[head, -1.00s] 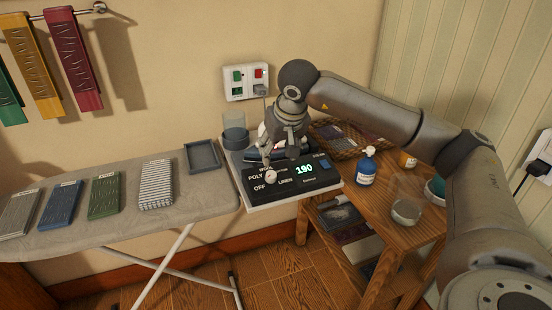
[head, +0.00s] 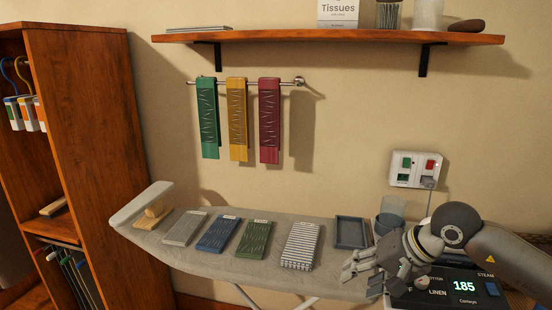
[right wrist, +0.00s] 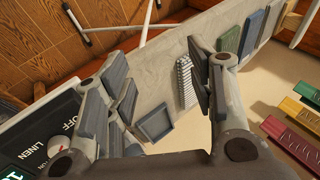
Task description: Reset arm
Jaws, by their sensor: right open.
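My right gripper (head: 364,270) is at the lower right of the head view, its arm coming in from the right. It is open and empty, above the right end of the ironing board and in front of the dark control panel (head: 463,299), whose display reads 185. In the right wrist view the fingers of my right gripper (right wrist: 160,85) are spread apart with nothing between them. The panel (right wrist: 40,135) and its pale knob show at the lower left there, beside the fingers. My left gripper is not in view.
The ironing board (head: 215,258) holds several folded cloths and a grey tray (head: 351,232). A wall switch box (head: 414,169) is behind my right arm. Towels hang from a rail (head: 218,83) below a wooden shelf (head: 330,37). A wooden wardrobe (head: 85,120) stands at left.

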